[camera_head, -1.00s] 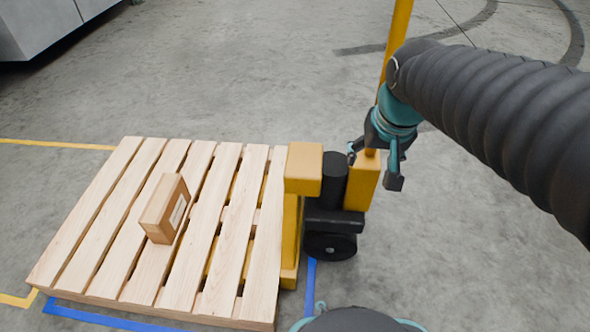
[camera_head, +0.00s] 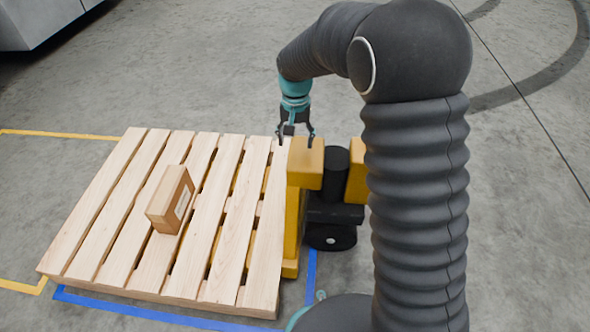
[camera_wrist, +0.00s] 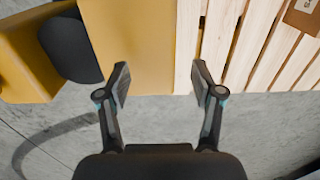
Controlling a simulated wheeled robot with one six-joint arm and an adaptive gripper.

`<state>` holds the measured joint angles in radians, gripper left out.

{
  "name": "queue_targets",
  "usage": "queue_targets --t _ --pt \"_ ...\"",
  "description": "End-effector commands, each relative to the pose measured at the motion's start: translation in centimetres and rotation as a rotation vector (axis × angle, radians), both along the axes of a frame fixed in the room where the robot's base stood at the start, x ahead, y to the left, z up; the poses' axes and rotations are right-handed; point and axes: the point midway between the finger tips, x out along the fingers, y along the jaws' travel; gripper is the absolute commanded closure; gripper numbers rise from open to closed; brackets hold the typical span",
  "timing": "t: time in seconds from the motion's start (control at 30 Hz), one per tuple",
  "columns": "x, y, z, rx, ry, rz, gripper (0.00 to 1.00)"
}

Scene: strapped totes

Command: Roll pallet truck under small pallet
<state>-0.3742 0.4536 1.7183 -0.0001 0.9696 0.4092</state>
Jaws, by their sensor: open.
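The yellow pallet truck (camera_head: 305,163) stands at the right edge of the small wooden pallet (camera_head: 206,270). Yellow shows through gaps between the pallet's slats, so the truck's forks lie beneath them. My gripper (camera_head: 296,145) is open and empty by the far end of the truck's yellow body. In the wrist view my gripper (camera_wrist: 158,75) has its fingers apart, with the truck's yellow body (camera_wrist: 130,40) and the pallet's slats (camera_wrist: 240,50) ahead of it. Whether a finger touches the truck I cannot tell. My arm hides part of the truck's right side.
A brown cardboard box (camera_head: 168,200) sits on the pallet. Blue floor tape (camera_head: 130,314) and yellow tape (camera_head: 60,134) run around the pallet. A grey container (camera_head: 40,22) stands at the far left. The concrete floor behind the pallet is clear.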

Motion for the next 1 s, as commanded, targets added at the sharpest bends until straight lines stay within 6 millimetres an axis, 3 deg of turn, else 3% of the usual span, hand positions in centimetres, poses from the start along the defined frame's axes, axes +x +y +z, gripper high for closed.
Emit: queue_targets --t 0.63,0.8,1.0 --pt "-0.1 0.0 -10.7 -0.001 0.003 0.001 0.33" --pt "0.0 0.0 -12.6 0.000 0.001 0.001 0.33" --pt "0.0 0.0 -13.4 0.000 0.000 0.001 0.33"
